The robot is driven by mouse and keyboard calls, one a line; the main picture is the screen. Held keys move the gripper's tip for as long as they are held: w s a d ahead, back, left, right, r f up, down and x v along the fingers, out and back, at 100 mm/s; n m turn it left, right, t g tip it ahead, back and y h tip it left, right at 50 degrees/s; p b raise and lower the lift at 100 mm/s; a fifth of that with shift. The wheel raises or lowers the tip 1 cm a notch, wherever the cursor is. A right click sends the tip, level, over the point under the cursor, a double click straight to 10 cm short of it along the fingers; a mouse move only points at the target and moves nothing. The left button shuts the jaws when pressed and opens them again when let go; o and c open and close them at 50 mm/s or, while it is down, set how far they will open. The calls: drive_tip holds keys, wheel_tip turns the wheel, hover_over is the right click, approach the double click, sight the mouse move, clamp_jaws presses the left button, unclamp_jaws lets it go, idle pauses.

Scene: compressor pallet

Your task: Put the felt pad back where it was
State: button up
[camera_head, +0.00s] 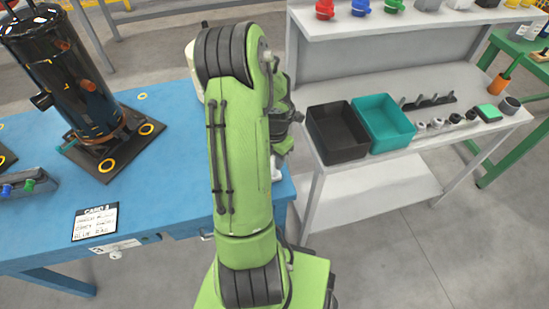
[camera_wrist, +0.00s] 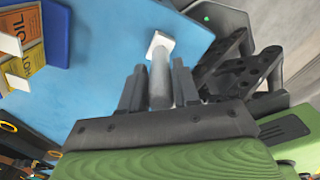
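I cannot pick out the felt pad for certain. In the wrist view a grey cylinder (camera_wrist: 160,88) lies between my gripper's two fingers (camera_wrist: 159,85), with a pale square block (camera_wrist: 159,45) at its far end. The fingers flank the cylinder closely; I cannot tell whether they press on it. Behind them is the blue table top (camera_wrist: 105,45). In the head view my arm hides most of the gripper. A small green block (camera_head: 489,112) sits on the white bench at right. The black compressor (camera_head: 62,75) stands upright on a dark base plate (camera_head: 118,160) with orange-ringed holes.
A black bin (camera_head: 337,133) and a teal bin (camera_head: 384,124) stand side by side on the white bench (camera_head: 440,75). A dark rack (camera_head: 428,103) and several small fittings are beside them. A card (camera_head: 95,222) lies on the blue table (camera_head: 165,195). Grey floor is open in front.

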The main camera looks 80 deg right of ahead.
drive_tip(key=shift+o, duration=1.4)
wheel_tip(320, 180, up, 12)
drive_tip(key=p, duration=0.3)
drive_tip(key=shift+r, duration=0.1)
